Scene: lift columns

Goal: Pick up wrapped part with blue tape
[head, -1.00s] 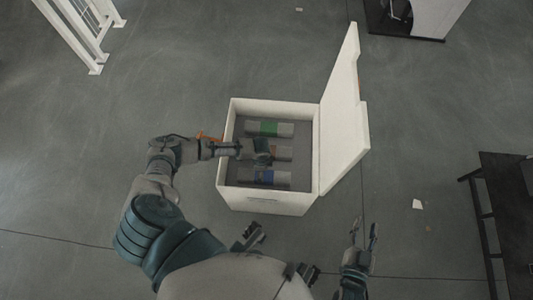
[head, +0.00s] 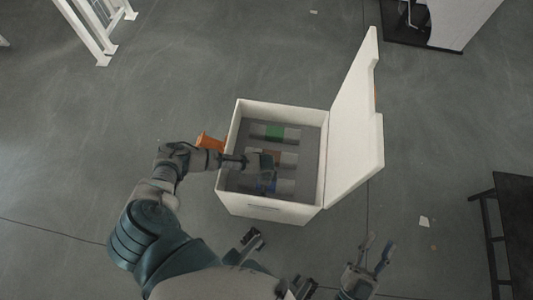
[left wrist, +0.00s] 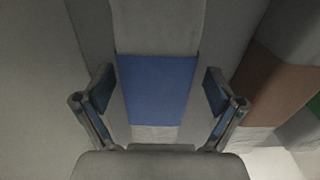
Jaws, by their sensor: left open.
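The wrapped part with blue tape (head: 284,187) lies in the white box, nearest to me of three wrapped parts. In the left wrist view its blue tape band (left wrist: 157,90) lies between the two fingers of my left gripper (left wrist: 160,95), with a gap on each side. My left gripper is open and holds nothing. In the head view my left gripper (head: 267,183) reaches down into the box and hides some of the part. My right gripper (head: 367,257) is open and empty, outside the box at lower right.
The white box (head: 268,208) has its lid (head: 357,125) standing open on the right. A part with brown tape (head: 288,158) and one with green tape (head: 268,133) lie farther back in it. A dark table (head: 512,215) stands at right.

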